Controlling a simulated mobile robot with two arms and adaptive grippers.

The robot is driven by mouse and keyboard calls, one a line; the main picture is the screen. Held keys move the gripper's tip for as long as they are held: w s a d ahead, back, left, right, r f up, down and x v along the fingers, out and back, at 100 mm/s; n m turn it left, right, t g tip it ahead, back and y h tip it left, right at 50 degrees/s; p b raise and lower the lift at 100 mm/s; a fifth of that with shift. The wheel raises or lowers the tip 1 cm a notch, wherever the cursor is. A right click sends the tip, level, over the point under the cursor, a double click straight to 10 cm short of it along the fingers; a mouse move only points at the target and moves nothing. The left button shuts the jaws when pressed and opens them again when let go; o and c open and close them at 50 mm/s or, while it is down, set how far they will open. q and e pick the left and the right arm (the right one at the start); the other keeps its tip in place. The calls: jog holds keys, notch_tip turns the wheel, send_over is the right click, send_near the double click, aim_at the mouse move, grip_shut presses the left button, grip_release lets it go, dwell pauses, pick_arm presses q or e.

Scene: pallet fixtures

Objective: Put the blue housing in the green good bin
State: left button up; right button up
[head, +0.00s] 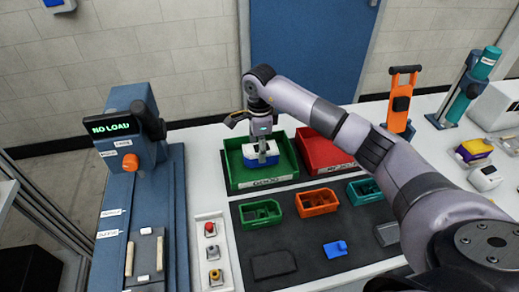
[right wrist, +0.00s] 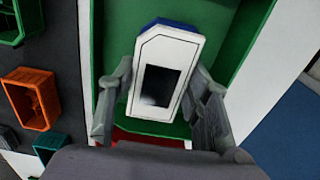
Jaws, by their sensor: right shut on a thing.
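The blue housing (head: 268,161), with a white face and a dark window, is within the outline of the green good bin (head: 262,184) in the head view. My right gripper (head: 261,141) comes down from above and is shut on it. In the right wrist view the housing (right wrist: 166,72) sits tilted between the two fingers (right wrist: 160,105), with the green bin's wall and floor (right wrist: 215,20) behind it. I cannot tell whether the housing touches the bin floor. My left gripper is not in view.
A red bin (head: 322,150) stands right of the green one. In front, a dark mat (head: 300,270) holds green, orange and teal trays and a blue part (head: 335,249). A test station reading NO LOAD (head: 111,127) and a button panel (head: 212,253) are at left.

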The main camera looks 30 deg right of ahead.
jog(key=shift+f, duration=0.85)
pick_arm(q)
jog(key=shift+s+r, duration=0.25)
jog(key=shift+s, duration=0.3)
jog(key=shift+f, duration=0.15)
pick_arm(e)
jog(key=shift+f, duration=0.1)
jog(key=o, duration=1.2)
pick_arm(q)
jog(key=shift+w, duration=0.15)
pick_arm(e)
jog(key=shift+o, duration=0.2)
notch_tip(320, 180, up, 11)
jog(key=b, duration=0.3)
pick_arm(q)
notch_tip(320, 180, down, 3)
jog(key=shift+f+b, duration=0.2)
jog(key=shift+b, duration=0.1)
pick_arm(e)
jog(key=shift+r, duration=0.6)
